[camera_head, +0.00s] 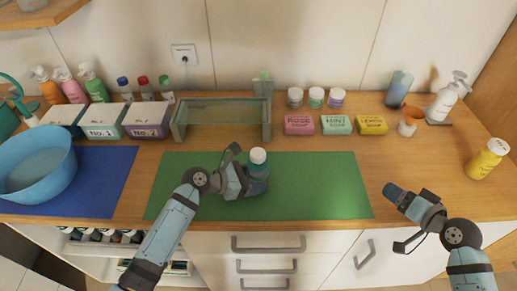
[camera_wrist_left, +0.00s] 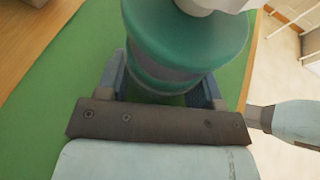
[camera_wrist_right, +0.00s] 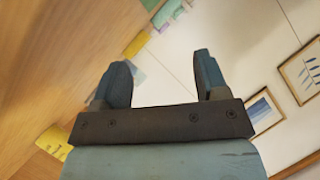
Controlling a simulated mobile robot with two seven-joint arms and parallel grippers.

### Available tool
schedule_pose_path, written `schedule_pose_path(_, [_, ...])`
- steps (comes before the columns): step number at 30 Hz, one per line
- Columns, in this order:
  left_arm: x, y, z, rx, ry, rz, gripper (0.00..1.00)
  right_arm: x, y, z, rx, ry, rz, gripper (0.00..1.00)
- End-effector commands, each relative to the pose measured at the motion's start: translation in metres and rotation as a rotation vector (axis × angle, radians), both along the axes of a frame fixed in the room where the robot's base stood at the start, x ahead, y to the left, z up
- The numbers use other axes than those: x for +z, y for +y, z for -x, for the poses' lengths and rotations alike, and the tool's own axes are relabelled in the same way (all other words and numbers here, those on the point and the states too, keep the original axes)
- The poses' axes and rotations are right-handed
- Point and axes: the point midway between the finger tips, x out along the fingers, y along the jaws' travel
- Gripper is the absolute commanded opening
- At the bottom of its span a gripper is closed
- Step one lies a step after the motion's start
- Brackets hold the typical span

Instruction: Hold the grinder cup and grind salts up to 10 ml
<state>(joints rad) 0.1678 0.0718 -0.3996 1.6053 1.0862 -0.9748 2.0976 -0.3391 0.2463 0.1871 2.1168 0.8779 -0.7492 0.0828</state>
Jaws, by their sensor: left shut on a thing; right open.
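The grinder cup (camera_head: 258,168) stands upright over the green mat (camera_head: 310,185), with a green body and a white top. In the left wrist view the grinder cup (camera_wrist_left: 185,45) sits between the fingers of my left gripper (camera_wrist_left: 165,85). My left gripper (camera_head: 250,182) is shut around its body. I cannot tell whether its base touches the mat. My right gripper (camera_head: 395,195) is at the counter's front edge, right of the mat. In the right wrist view my right gripper (camera_wrist_right: 162,80) is open with nothing between its fingers.
A blue basin (camera_head: 65,165) is on a blue mat (camera_head: 105,185) at left. A rack (camera_head: 220,122) stands behind the green mat. Rose, mint and lemon boxes (camera_head: 335,125) and small jars (camera_head: 316,97) are at the back. A yellow bottle (camera_head: 487,160) is far right.

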Motion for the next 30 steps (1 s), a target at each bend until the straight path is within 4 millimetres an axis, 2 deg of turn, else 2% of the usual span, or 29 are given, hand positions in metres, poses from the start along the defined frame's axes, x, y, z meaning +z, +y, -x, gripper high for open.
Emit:
schedule_pose_path(1, [0.000, 0.000, 0.000, 0.000, 0.000, 0.000, 0.33, 0.011, 0.011, -0.013, 0.032, -0.031, -0.004, 0.67])
schedule_pose_path(5, [0.000, 0.000, 0.000, 0.000, 0.000, 0.001, 0.33, 0.040, 0.048, -0.046, 0.140, -0.114, -0.008, 0.67])
schedule_pose_path(8, [0.000, 0.000, 0.000, 0.000, 0.000, 0.001, 0.33, 0.063, 0.090, -0.071, 0.264, -0.164, 0.006, 0.67])
schedule_pose_path(9, [0.000, 0.000, 0.000, 0.000, 0.000, 0.001, 0.33, 0.071, 0.110, -0.079, 0.325, -0.176, 0.018, 0.67])
schedule_pose_path(13, [0.001, 0.000, 0.000, 0.000, 0.000, 0.001, 0.33, 0.092, 0.175, -0.095, 0.542, -0.203, 0.085, 0.67])
schedule_pose_path(18, [0.000, 0.000, 0.000, 0.000, 0.000, 0.000, 0.33, 0.119, 0.251, -0.102, 0.826, -0.244, 0.215, 0.67])
schedule_pose_path(21, [0.000, 0.000, 0.000, 0.000, 0.000, 0.000, 0.33, 0.132, 0.289, -0.101, 0.991, -0.268, 0.313, 0.67])
schedule_pose_path(27, [0.000, 0.000, 0.000, 0.000, 0.000, 0.000, 0.33, 0.152, 0.345, -0.091, 1.308, -0.303, 0.550, 0.67])
schedule_pose_path(30, [0.000, 0.000, 0.000, 0.000, 0.000, 0.000, 0.33, 0.158, 0.363, -0.086, 1.459, -0.307, 0.687, 0.67])
